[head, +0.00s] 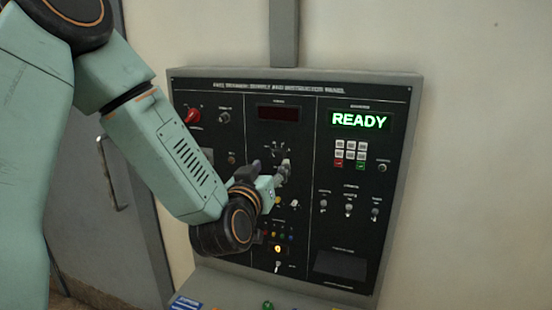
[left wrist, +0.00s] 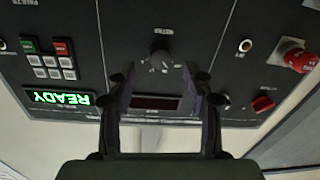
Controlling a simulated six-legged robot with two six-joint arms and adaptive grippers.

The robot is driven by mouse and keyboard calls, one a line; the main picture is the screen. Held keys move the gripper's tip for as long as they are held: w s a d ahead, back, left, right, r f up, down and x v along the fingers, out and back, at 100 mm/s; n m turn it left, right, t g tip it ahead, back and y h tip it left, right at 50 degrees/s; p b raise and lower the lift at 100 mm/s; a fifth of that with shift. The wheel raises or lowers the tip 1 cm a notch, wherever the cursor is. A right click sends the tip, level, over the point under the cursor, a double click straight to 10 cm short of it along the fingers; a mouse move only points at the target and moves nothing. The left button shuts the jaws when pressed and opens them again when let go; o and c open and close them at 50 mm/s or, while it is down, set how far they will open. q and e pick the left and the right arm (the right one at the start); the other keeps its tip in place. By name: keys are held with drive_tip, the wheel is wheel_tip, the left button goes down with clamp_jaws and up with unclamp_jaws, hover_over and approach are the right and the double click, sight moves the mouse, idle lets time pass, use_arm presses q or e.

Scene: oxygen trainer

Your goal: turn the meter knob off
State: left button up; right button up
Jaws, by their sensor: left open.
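The meter knob (left wrist: 160,55) is a dark round knob with pale marks around it, on the black panel below the dark meter display (left wrist: 155,102). The left wrist view shows the panel upside down. My left gripper (left wrist: 161,80) is open, with one finger to each side of the knob's line and the knob just beyond the fingertips; I see no contact. The knob's pointer direction is too small to tell. My right gripper is not in view.
The panel has a green READY display (head: 359,121), a keypad (head: 350,155), a red knob (head: 192,116) and several small switches near the gripper. A grey door (head: 95,230) stands at the left. The wall right of the panel is clear.

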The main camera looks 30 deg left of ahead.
sight(276, 158)
use_arm(q)
drive_tip(key=x, duration=0.3)
drive_tip(key=shift+w+a+f, duration=0.15)
drive_tip(key=shift+a+f, duration=0.05)
drive_tip(key=shift+a, duration=0.05)
drive_tip(key=shift+w+a+r, duration=0.1)
drive_tip(key=shift+w, duration=0.05)
drive_tip(key=shift+d+r, duration=0.25)
drive_tip(key=shift+r, duration=0.15)
drive_tip(key=shift+w+a+f, duration=0.1)
drive_tip(key=shift+w+f, duration=0.2)
drive_tip(key=shift+w, duration=0.1)
drive_tip(key=shift+w+a+f, duration=0.15)
drive_tip(key=shift+w, duration=0.05)
drive_tip(key=shift+c, duration=1.3)
drive_tip(key=shift+s+r, duration=0.35)
drive_tip(key=shift+s, duration=0.3)
drive_tip(key=c, duration=0.5)
drive_tip(key=shift+w, duration=0.1)
clamp_jaws()
